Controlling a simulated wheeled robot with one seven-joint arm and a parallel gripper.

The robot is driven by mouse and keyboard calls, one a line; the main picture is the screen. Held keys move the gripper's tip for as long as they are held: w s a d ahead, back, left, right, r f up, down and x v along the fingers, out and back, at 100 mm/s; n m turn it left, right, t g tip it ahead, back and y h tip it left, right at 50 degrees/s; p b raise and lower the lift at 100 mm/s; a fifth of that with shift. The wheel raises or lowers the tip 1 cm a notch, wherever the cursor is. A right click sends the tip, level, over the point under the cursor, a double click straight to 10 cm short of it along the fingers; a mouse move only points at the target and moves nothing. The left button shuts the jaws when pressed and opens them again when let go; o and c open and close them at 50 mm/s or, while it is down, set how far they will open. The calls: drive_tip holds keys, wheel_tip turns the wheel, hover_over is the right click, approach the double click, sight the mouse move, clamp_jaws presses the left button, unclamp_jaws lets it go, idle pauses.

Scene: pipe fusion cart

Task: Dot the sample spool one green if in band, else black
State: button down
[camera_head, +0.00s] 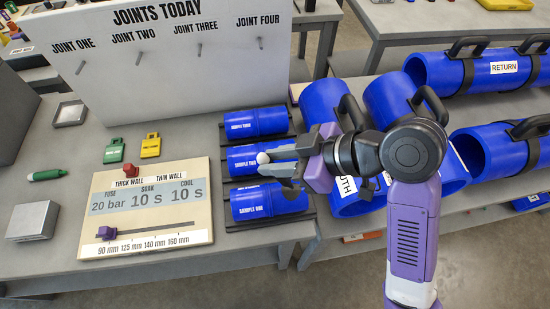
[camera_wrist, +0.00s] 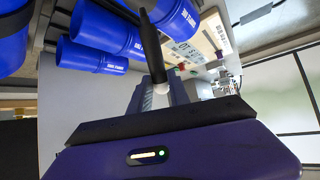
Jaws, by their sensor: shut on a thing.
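The sample spool one (camera_head: 258,208) is a blue cylinder with a white label, nearest of three sample spools lying in a dark rack. Blue spools also show at the top left of the wrist view (camera_wrist: 100,28), but I cannot tell surely which is which. My gripper (camera_head: 284,164) is over the rack, near the middle spool, and shut on a black marker (camera_wrist: 150,42) with a white round end (camera_head: 262,158). The marker stands between the fingers in the wrist view. A green marker (camera_head: 46,175) lies on the table at the left. I see no dot on spool one.
A beige panel (camera_head: 200,236) with a slider lies left of the rack. Green (camera_head: 114,151) and yellow (camera_head: 150,146) tags, a grey block (camera_head: 33,221) and a joints board (camera_head: 120,70) stand around it. Large blue pipes with handles (camera_head: 425,70) fill the right side.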

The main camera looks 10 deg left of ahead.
drive_tip(key=shift+r+p, duration=2.25)
drive_tip(key=shift+r, duration=0.7)
